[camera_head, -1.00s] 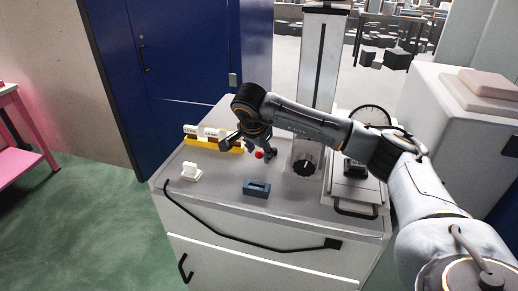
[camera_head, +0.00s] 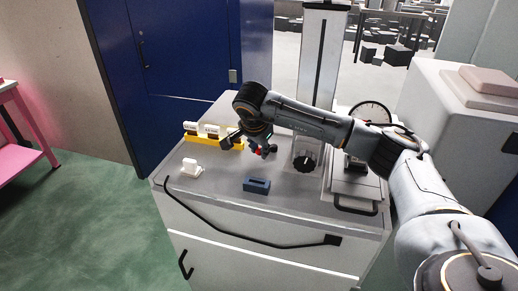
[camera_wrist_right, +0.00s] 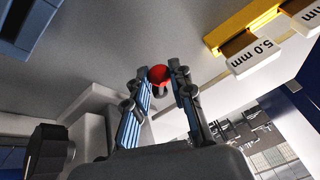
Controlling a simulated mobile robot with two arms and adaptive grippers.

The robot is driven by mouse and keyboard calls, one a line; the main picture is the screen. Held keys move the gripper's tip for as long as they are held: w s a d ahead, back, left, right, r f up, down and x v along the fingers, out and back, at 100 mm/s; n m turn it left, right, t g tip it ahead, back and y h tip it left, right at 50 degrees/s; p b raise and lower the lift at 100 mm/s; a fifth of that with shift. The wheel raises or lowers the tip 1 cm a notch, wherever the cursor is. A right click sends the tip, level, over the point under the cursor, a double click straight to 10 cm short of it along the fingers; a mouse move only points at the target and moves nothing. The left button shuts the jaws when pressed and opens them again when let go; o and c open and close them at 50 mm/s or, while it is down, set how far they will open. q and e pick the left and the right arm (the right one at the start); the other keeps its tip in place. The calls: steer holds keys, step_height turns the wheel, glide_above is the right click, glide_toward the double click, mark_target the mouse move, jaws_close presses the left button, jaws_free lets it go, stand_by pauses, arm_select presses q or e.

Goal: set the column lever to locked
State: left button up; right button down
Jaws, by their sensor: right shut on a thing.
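The column lever's red ball knob (camera_wrist_right: 159,73) shows between my right fingertips in the right wrist view. In the head view the red knob (camera_head: 258,151) is partly covered by the fingers, beside the column's base. My right gripper (camera_head: 256,148) is shut on it; it also shows in the right wrist view (camera_wrist_right: 160,77) with a finger on each side of the ball. My left gripper is in neither view.
A yellow holder (camera_head: 191,139) with white labelled blocks stands left of the gripper; one block (camera_wrist_right: 253,55) reads 5.0 mm. A blue block (camera_head: 256,185) and a small white piece (camera_head: 187,169) lie nearer the front.

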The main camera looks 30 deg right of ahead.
steer(key=s+n+b, duration=0.1)
steer(key=s+d+n+y+b, duration=0.1)
steer(key=n, duration=0.1)
steer(key=shift+f+n+t, duration=0.15)
steer(key=shift+n+t, duration=0.15)
steer(key=shift+t, duration=0.1)
steer(key=shift+s+d+n+t+y+b, duration=0.1)
steer(key=shift+s+d+n+y+b, duration=0.2)
steer(key=shift+n, duration=0.35)
steer(key=shift+s+d+n+t+y+b, duration=0.1)
steer(key=shift+s+d+n+y+b, duration=0.1)
steer(key=shift+n+y+b, duration=0.3)
steer(key=shift+s+d+n+t+y+b, duration=0.15)
steer(key=shift+s+n+b, duration=0.1)
steer(key=shift+n, duration=0.5)
steer(key=c, duration=1.1)
jaws_free()
steer(key=shift+c, duration=0.2)
steer(key=shift+r, duration=0.3)
step_height(320, 180, up, 10)
steer(key=shift+f, duration=0.15)
